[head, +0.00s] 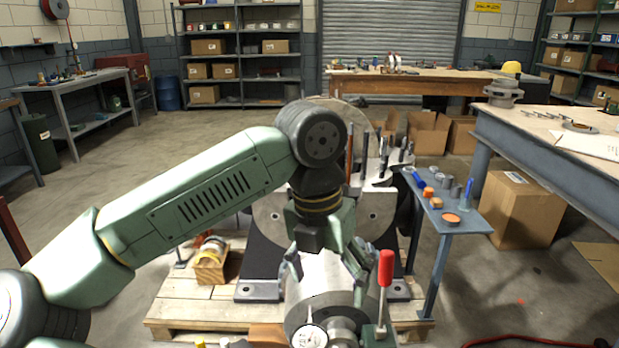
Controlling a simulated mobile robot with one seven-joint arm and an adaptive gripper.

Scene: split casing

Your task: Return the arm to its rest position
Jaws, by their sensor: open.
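My arm reaches in from the lower left, bends at the elbow near the picture's middle and points down. My gripper (325,268) hangs at its end with the fingers spread apart and nothing seen between them. It is over, or just in front of, a silver cylindrical part (322,290) of the machine; I cannot tell whether the fingers touch it. The grey split casing (375,212), with upright studs, stands behind my gripper and is partly hidden by my arm.
A red-handled lever (385,268) stands close right of my gripper. A small blue-grey side table (455,220) holds small parts and tools. The machine sits on a wooden pallet (180,325). A large workbench (540,125) is at right. Open floor (120,200) lies left.

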